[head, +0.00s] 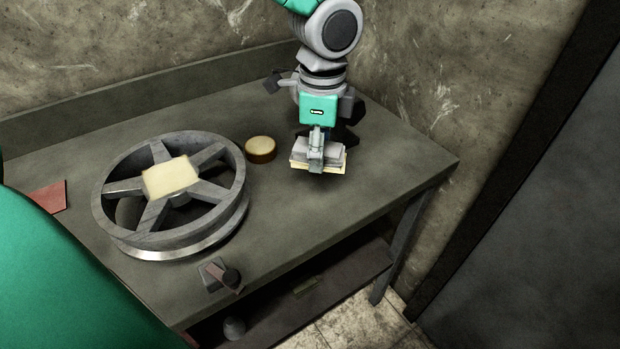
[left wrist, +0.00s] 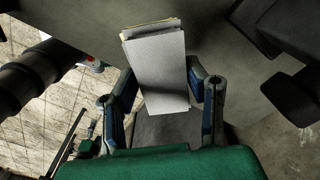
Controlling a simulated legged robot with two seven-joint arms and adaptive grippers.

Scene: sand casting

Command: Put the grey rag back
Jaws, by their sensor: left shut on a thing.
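The grey rag (head: 303,152) is a flat, folded, pale block with cream layers showing along its edge. My left gripper (head: 317,158) is shut on it, over the right part of the table. In the left wrist view the rag (left wrist: 159,75) sits between the two fingers of the gripper (left wrist: 160,98), its broad grey face towards the camera. I cannot tell whether its underside touches the table. My right gripper is not in view.
A spoked metal wheel (head: 225,220) with a cream pad (head: 171,178) on it takes up the table's left. A round yellow-topped tin (head: 261,149) stands between wheel and gripper. The table's right (head: 395,165) is clear.

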